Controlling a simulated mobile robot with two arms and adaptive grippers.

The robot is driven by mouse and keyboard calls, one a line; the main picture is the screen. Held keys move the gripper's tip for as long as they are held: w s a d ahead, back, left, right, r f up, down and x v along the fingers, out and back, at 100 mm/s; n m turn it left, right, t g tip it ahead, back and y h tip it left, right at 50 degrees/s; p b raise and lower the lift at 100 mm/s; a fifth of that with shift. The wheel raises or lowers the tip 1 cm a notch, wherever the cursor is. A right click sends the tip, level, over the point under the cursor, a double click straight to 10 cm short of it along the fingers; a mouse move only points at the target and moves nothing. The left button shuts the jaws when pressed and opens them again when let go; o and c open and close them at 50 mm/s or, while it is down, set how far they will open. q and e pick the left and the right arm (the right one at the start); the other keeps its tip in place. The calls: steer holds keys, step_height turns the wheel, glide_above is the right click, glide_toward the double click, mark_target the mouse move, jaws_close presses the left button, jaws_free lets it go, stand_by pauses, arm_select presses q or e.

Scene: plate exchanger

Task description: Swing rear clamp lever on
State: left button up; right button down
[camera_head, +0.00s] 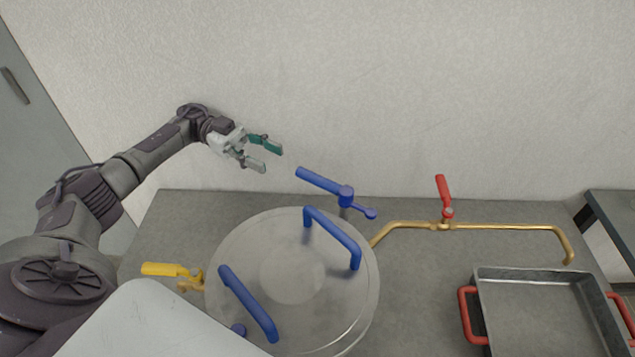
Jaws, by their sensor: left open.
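The rear clamp lever (318,181) is a blue bar at the back edge of a round grey metal lid (290,278). It pivots on a blue knob (345,194) and points to the back left, with a short blue arm (366,212) on the other side. My left gripper (270,156) is open and empty, up and to the left of the lever's free end, apart from it. Its fingers have green and grey pads. My right gripper is not in view.
Two blue handles (335,235) stand on the lid. A yellow lever (165,269) is at its left. A brass pipe (500,227) with a red valve handle (443,190) runs right. A metal tray (550,312) with red handles sits front right. A wall is behind.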

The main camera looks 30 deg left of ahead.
mark_target(311, 173)
arm_select(q)
steer(key=d+p, duration=0.1)
steer(key=d, duration=0.2)
steer(key=d+p, duration=0.2)
steer(key=d, duration=0.2)
steer(key=s+d+p, duration=0.1)
steer(key=d, duration=0.3)
steer(key=shift+d+r+p, duration=0.15)
steer(key=shift+r+p, duration=0.1)
steer(key=shift+p, duration=0.1)
steer(key=shift+d+f, duration=0.15)
steer(key=shift+d, duration=0.65)
jaws_close()
